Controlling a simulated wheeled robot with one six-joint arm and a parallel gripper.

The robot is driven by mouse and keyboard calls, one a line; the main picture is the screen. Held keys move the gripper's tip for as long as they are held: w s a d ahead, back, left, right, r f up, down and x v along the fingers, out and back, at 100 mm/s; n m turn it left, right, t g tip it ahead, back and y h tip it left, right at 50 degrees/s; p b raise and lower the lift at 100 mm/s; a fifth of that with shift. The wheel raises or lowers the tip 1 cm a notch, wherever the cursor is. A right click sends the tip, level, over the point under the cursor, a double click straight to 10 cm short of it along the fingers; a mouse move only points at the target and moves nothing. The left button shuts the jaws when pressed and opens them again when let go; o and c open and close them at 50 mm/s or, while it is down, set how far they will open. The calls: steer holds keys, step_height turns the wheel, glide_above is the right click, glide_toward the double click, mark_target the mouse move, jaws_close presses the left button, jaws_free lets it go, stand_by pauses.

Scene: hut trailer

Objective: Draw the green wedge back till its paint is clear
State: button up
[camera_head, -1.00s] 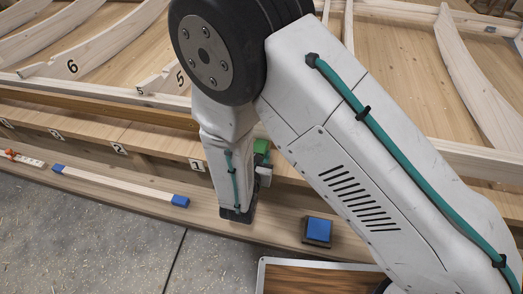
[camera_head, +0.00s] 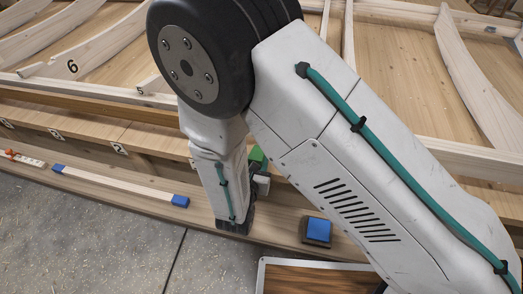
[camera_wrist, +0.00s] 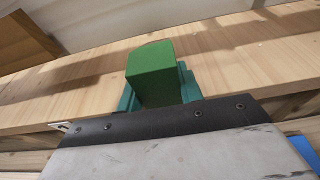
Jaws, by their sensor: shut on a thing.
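The green wedge (camera_wrist: 152,72) shows in the wrist view as a green block standing up between the teal fingers of my gripper (camera_wrist: 160,92). The gripper is shut on it, with a finger against each side. In the head view only a small part of the green wedge (camera_head: 256,155) shows beside my wrist, and my arm hides the rest. The wedge's lower end is hidden by the gripper, so I cannot tell how far it sits in anything. A pale wooden beam (camera_wrist: 60,90) lies behind it in the wrist view.
A blue-topped block (camera_head: 318,230) stands on the front ledge to the right of my gripper. A pale strip with blue ends (camera_head: 120,184) lies on the ledge to the left. A wooden tray (camera_head: 310,278) is at the bottom. Curved, numbered frames (camera_head: 75,60) fill the back.

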steer(key=o, duration=1.2)
steer(key=shift+s, duration=0.1)
steer(key=shift+o, duration=0.2)
steer(key=shift+s, duration=0.1)
steer(key=r+v, duration=0.1)
steer(key=v, duration=0.6)
steer(key=shift+r, duration=0.15)
